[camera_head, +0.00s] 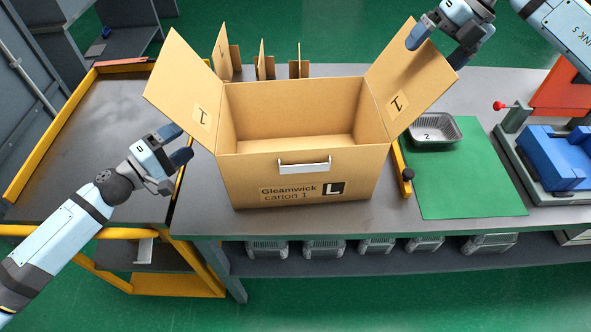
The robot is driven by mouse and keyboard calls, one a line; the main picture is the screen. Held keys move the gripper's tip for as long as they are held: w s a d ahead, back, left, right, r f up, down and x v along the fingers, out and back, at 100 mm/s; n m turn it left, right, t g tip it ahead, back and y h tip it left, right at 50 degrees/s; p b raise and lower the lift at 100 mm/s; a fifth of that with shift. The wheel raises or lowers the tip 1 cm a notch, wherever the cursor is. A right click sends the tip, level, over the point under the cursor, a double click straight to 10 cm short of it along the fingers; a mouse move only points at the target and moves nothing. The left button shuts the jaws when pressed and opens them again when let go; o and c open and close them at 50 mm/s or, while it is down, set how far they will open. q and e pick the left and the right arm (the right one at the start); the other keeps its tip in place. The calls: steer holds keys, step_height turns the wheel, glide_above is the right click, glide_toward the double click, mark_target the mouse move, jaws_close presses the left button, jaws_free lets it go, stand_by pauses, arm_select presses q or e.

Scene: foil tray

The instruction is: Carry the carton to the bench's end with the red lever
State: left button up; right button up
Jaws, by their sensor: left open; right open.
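The brown carton (300,178), marked "Gleamwick carton 1" with an L, stands upright on the grey bench (330,222). Its top is open, its side flaps spread outward, and the visible inside is empty. A white handle (303,165) is on its front. The red lever (499,105) is at the bench's right, beside a grey and blue machine (558,158). My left gripper (179,143) is open beside the carton's left side, below the left flap. My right gripper (437,46) is open at the upper edge of the right flap; contact is unclear.
A foil tray (436,141) marked 2 lies on a green mat (465,190) between carton and machine. A yellow bar with a black knob (407,175) is close to the carton's right. A yellow-edged cart (85,150) adjoins the bench's left. Several foil trays (323,249) sit below.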

arm_select(q)
steer(key=shift+s+a+f, duration=0.1)
steer(key=shift+f, duration=0.4)
arm_select(e)
steer(key=v, duration=0.5)
steer(key=shift+s+d+r, duration=0.1)
steer(key=shift+d+r, duration=0.15)
steer(key=shift+d, duration=0.15)
arm_select(q)
steer(key=shift+r, duration=0.1)
